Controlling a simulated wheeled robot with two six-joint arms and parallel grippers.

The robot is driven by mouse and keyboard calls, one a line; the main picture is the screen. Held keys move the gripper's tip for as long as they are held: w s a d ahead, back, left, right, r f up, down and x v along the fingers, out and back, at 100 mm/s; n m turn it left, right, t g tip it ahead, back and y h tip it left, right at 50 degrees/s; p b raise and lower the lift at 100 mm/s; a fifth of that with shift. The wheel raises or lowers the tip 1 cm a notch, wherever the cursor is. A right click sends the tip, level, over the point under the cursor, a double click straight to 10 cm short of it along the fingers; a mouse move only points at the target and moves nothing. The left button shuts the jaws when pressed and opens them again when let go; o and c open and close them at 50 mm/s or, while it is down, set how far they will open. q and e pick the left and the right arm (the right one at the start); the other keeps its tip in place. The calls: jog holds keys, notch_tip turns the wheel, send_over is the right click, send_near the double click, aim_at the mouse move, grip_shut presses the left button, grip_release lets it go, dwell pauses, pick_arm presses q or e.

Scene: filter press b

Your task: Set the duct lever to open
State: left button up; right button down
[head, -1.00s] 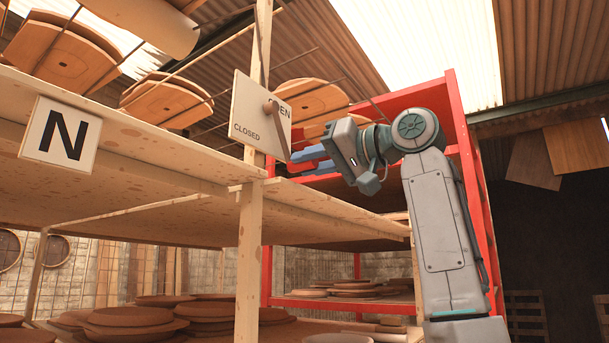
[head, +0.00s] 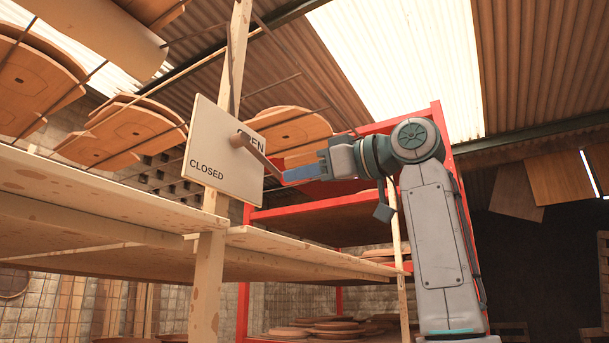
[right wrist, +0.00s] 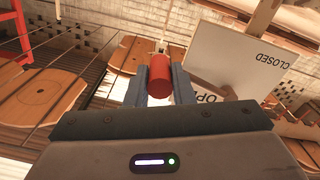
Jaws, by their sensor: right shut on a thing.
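The duct lever (head: 262,158) is a brown arm on a round hub, mounted on a white panel (head: 200,140) with the words OPEN and CLOSED. The arm slants from the hub down to the right, passing below the word OPEN and partly covering it. CLOSED stands at the panel's lower left. My right gripper (head: 288,175) is at the lever's outer end, right of the panel. In the right wrist view, its blue fingers are shut on the lever's red grip (right wrist: 160,82), and the panel (right wrist: 240,55) appears upside down. My left gripper is in neither view.
A wooden post (head: 208,275) stands in front below the panel, with wooden shelves (head: 90,210) to the left. A red rack (head: 440,150) stands behind my right arm. Rods with curved wooden boards (head: 130,130) hang behind the panel.

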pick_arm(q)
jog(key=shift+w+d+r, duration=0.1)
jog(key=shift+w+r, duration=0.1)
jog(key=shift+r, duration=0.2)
pick_arm(e)
jog(key=shift+r+n, duration=0.4)
jog(key=shift+r, duration=0.05)
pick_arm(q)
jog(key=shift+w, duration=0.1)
pick_arm(e)
jog(key=shift+d+r, duration=0.1)
jog(key=shift+r, duration=0.05)
jog(key=c, duration=1.3)
grip_release()
jog(key=shift+o, duration=0.2)
jog(key=shift+s+d+f, duration=0.1)
jog(key=shift+d+f, duration=0.1)
jog(key=shift+d, duration=0.1)
pick_arm(q)
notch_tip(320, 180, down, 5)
jog(key=b, duration=0.4)
jog(key=shift+b, duration=0.3)
pick_arm(e)
jog(key=v, duration=1)
jog(key=shift+s+r, duration=0.1)
jog(key=shift+r, duration=0.05)
